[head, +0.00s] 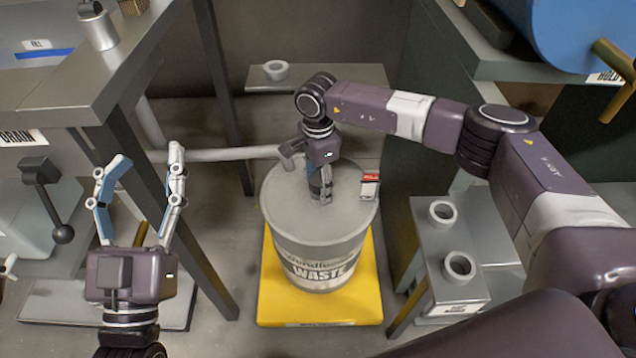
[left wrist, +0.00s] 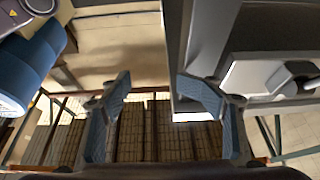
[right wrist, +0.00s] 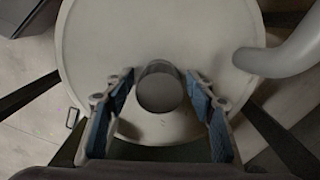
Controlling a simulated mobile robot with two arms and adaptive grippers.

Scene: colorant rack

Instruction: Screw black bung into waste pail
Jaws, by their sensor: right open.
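The waste pail (head: 318,235) is a grey drum labelled WASTE, standing upright on a yellow base. My right gripper (head: 321,198) points down at its lid. In the right wrist view a dark grey round piece, apparently the bung (right wrist: 160,92), stands on the pale lid (right wrist: 100,40) between the fingers of my open right gripper (right wrist: 160,80). A gap shows on each side of it. I cannot tell how deep it sits. In the head view my fingers hide it. My left gripper (head: 148,157) is open and empty, left of the pail; its fingers also show in the left wrist view (left wrist: 152,82).
A pipe (head: 230,154) reaches the pail's rim from the left. A red and white tag (head: 370,184) is at the lid's right. A stand with two ring holders (head: 450,240) is at the right, a shelf with one ring (head: 275,70) behind. A bench (head: 60,90) stands at left.

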